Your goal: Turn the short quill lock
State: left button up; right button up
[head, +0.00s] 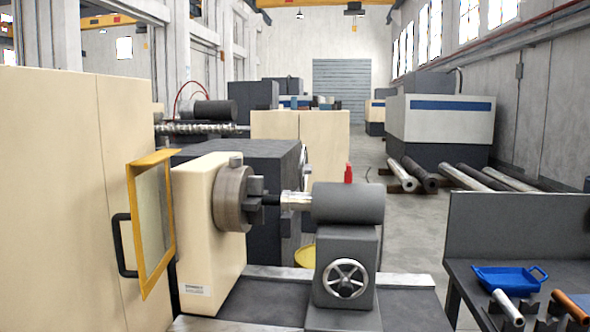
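A short red lever (348,173), which looks like the quill lock, stands upright on top of the dark grey tailstock (348,203) of a lathe. A bright metal quill (296,200) sticks out of the tailstock's left end toward the chuck (232,198). A spoked handwheel (345,279) is on the tailstock's lower body. Neither of my grippers shows in the head view, and nothing touches the red lever.
A beige headstock (208,235) and a yellow-framed door (152,222) with a black handle stand at the left. At the lower right, a dark bench (460,278) holds a blue tray (508,280) and tools. Floor is open between tailstock and bench.

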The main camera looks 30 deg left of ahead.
aim_at(348, 173)
jog(key=u, duration=0.7)
